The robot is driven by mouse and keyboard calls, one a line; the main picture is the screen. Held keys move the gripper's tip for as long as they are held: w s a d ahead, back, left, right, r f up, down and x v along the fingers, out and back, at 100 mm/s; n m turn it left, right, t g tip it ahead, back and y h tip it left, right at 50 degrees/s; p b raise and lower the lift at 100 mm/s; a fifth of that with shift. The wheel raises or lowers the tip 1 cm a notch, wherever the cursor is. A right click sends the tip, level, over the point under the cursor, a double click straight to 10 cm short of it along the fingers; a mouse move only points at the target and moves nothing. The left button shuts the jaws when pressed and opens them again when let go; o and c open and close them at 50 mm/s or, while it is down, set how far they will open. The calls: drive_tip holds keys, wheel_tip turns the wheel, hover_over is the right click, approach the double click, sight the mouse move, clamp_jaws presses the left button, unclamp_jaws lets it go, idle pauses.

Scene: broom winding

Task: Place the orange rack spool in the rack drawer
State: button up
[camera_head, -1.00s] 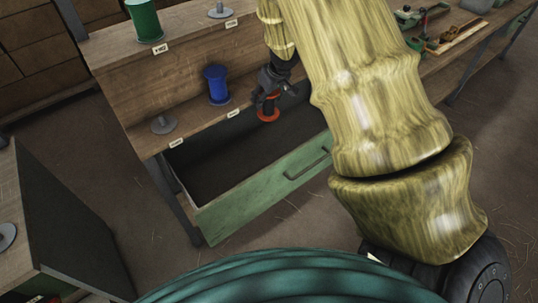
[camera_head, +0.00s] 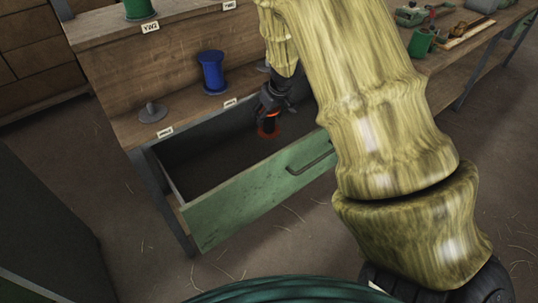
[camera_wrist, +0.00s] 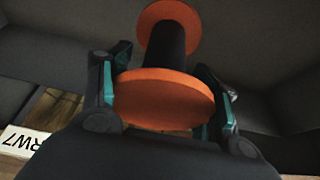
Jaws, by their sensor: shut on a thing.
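The orange spool (camera_head: 268,131) has orange end discs and a dark core. My gripper (camera_head: 272,103) is shut on it and holds it over the open rack drawer (camera_head: 250,182). In the wrist view, the fingers of my gripper (camera_wrist: 162,92) are on both sides of the spool's near orange disc (camera_wrist: 165,98), with its far disc beyond. The drawer has a green front with a dark handle and a dark, empty-looking inside. In the head view the spool appears inside the drawer opening; whether it touches the drawer floor cannot be told.
A blue spool (camera_head: 211,73) stands on the wooden rack shelf (camera_head: 180,108) above the drawer, beside an empty grey peg (camera_head: 152,112). A green spool (camera_head: 139,8) stands on the upper shelf. A green spool (camera_head: 423,42) and tools lie on the bench at right.

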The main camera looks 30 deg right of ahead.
sight(276, 117)
wheel_tip(276, 117, down, 10)
drive_tip(key=b, duration=0.5)
drive_tip(key=shift+f, duration=0.1)
drive_tip(key=o, duration=1.1)
drive_tip(key=shift+c, duration=0.2)
drive_tip(key=p+v, duration=0.4)
drive_tip(key=v, duration=0.8)
drive_tip(key=shift+p, duration=0.3)
